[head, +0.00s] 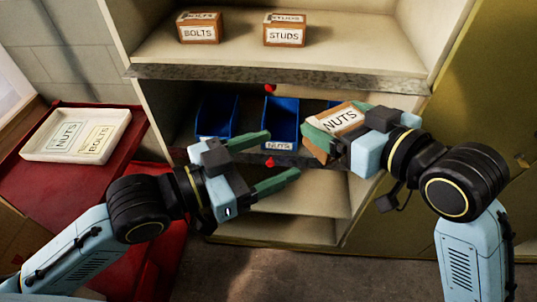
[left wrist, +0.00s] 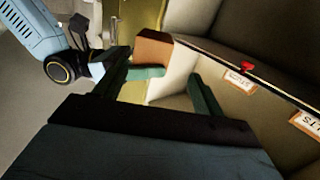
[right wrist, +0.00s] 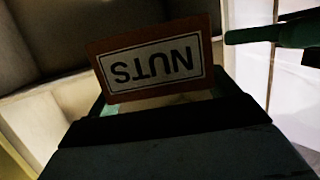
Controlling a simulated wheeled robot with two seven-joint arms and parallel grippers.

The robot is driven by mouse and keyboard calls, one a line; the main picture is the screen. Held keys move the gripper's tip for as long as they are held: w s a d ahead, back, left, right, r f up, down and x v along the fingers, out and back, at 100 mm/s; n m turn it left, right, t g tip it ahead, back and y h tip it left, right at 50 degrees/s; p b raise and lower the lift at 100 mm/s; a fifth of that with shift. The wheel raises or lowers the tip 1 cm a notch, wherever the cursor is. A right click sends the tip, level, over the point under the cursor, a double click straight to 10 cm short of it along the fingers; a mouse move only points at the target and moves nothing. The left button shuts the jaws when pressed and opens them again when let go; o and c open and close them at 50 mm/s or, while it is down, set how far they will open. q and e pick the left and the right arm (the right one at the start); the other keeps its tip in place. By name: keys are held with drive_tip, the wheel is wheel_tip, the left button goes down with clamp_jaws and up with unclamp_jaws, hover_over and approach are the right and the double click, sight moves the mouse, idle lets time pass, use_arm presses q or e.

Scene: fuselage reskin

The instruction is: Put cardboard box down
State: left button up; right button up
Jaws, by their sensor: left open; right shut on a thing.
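The cardboard box labelled NUTS (head: 338,121) is in my right gripper (head: 335,137), held tilted in front of the middle shelf. In the right wrist view the box (right wrist: 152,65) shows its label upside down between the fingers. In the left wrist view the box (left wrist: 154,50) shows as a plain brown block. My left gripper (head: 282,160) is open and empty, to the left of the box, its fingers pointing right. Its fingers (left wrist: 170,85) stand apart in the left wrist view, with the box beyond them. Whether the box touches the shelf cannot be told.
Blue bins (head: 281,122) stand on the middle shelf, one labelled NUTS. BOLTS (head: 200,29) and STUDS (head: 284,31) boxes sit on the top shelf (head: 235,50). A white tray (head: 60,148) with NUTS and BOLTS labels lies on a red surface (head: 30,185) at left. The lower shelf (head: 315,195) looks empty.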

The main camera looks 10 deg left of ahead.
sight(333, 134)
use_arm(q)
drive_tip(key=x, duration=0.7)
drive_tip(key=s+r+x, duration=0.1)
drive_tip(key=x, duration=0.3)
drive_tip(key=shift+w+d, duration=0.25)
drive_tip(key=shift+d, duration=0.4)
drive_tip(key=c, duration=0.9)
drive_tip(key=shift+r, duration=0.1)
drive_tip(key=shift+c, duration=0.8)
use_arm(e)
drive_tip(key=o, duration=0.9)
use_arm(q)
drive_tip(key=shift+c, duration=1)
use_arm(e)
drive_tip(key=shift+o, duration=1.1)
